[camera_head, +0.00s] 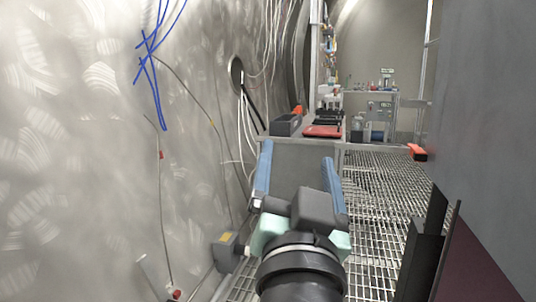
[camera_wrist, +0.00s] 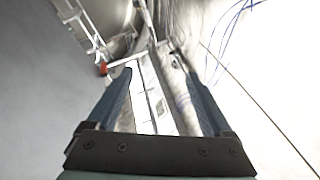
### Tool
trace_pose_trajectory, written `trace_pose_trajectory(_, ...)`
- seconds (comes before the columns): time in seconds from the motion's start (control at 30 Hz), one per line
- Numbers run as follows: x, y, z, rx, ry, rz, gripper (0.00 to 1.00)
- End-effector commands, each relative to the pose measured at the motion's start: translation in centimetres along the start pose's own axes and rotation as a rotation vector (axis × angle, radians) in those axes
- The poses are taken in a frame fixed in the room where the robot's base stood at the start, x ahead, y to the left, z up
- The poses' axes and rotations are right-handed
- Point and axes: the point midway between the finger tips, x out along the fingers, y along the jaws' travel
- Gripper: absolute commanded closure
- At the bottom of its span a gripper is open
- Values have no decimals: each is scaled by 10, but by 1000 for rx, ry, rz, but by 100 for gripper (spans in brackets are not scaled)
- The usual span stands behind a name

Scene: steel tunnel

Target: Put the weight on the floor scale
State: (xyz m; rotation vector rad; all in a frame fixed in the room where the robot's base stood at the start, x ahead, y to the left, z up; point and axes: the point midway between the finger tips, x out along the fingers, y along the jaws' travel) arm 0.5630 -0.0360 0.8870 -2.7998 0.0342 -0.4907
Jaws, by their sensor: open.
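My gripper (camera_head: 297,162) is open, its two blue fingers pointing away over the walkway toward a grey bench. The wrist view also shows my gripper (camera_wrist: 158,78), with nothing between the fingers. I cannot clearly make out the weight or the floor scale in either view. Small dark and red items stand on the bench, too small to tell whether the weight is among them. My gripper and arm hide part of the floor and the bench front.
The grey bench (camera_head: 292,157) stands ahead, with a red tray (camera_head: 323,131) and a dark box (camera_head: 286,126) on it. Metal grating (camera_head: 375,195) runs to the right of it. The curved wall with cables (camera_head: 155,70) is at left, and a large grey panel (camera_head: 490,120) at right.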

Motion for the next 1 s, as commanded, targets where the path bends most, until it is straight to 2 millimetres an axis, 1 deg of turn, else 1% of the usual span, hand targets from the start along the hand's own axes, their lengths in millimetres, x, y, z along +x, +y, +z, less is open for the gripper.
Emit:
trace_pose_trajectory(0.03, -13, -21, -37, -60, 106, -48, 15)
trace_pose_trajectory(0.1, -33, -43, -78, -138, 235, -94, 15)
trace_pose_trajectory(0.2, -58, -63, -118, -216, 370, -127, 15)
trace_pose_trajectory(0.23, -64, -67, -126, -232, 398, -132, 15)
trace_pose_trajectory(0.3, -73, -72, -138, -257, 444, -139, 15)
trace_pose_trajectory(0.37, -77, -75, -143, -267, 463, -141, 15)
trace_pose_trajectory(0.67, -78, -75, -144, -270, 465, -141, 15)
trace_pose_trajectory(0.77, -75, -77, -150, -270, 464, -141, 15)
trace_pose_trajectory(0.87, -70, -81, -163, -270, 463, -141, 15)
trace_pose_trajectory(0.97, -62, -88, -184, -269, 463, -141, 15)
trace_pose_trajectory(1.0, -58, -91, -194, -269, 463, -140, 15)
